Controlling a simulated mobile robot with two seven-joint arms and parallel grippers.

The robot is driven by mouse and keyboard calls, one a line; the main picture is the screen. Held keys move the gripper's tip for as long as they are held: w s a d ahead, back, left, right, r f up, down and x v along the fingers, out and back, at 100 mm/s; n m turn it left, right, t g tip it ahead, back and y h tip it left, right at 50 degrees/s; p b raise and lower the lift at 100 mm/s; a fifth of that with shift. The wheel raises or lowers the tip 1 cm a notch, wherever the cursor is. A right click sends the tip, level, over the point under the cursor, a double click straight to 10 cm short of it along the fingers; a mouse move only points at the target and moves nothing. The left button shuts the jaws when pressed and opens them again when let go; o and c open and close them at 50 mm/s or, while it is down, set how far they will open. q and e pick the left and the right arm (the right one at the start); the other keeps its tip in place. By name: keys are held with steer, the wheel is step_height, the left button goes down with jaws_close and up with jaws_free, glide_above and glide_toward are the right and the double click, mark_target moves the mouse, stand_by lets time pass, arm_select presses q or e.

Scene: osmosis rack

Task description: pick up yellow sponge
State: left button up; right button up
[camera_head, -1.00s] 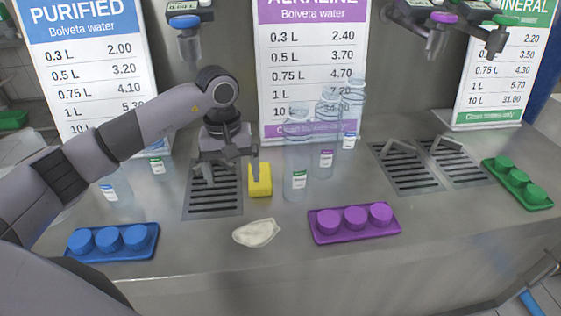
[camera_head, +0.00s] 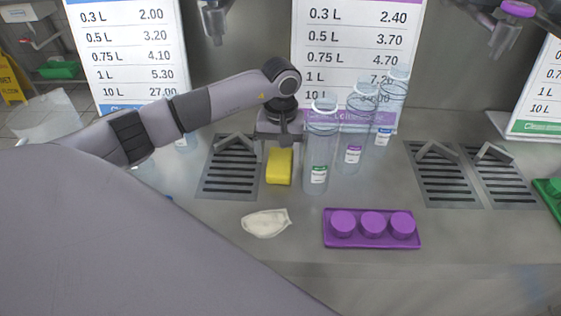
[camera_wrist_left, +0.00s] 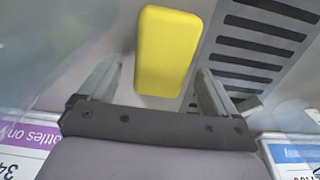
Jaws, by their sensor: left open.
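The yellow sponge (camera_head: 279,168) stands on the metal counter just right of the left drain grate, beside a clear bottle with a green label. In the left wrist view the sponge (camera_wrist_left: 167,48) lies ahead, between the lines of the two fingers, with a gap on each side. My left gripper (camera_head: 281,143) is open and empty, right behind and above the sponge. In the left wrist view the left gripper (camera_wrist_left: 160,76) has its fingers spread wide. My right gripper is not in view.
Several clear bottles (camera_head: 319,150) stand close to the right of the sponge. A white cloth-like item (camera_head: 266,223) and a purple tray (camera_head: 372,243) with purple caps lie in front. Drain grates (camera_head: 229,168) are at left and right. Price boards (camera_head: 355,60) stand behind.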

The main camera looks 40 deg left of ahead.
mark_target(281, 156)
arm_select(q)
steer(key=shift+f, duration=0.7)
steer(key=c, duration=1)
steer(key=shift+r, duration=0.15)
step_height(281, 156, up, 20)
steer(key=shift+f, duration=0.15)
steer(key=shift+o, duration=0.3)
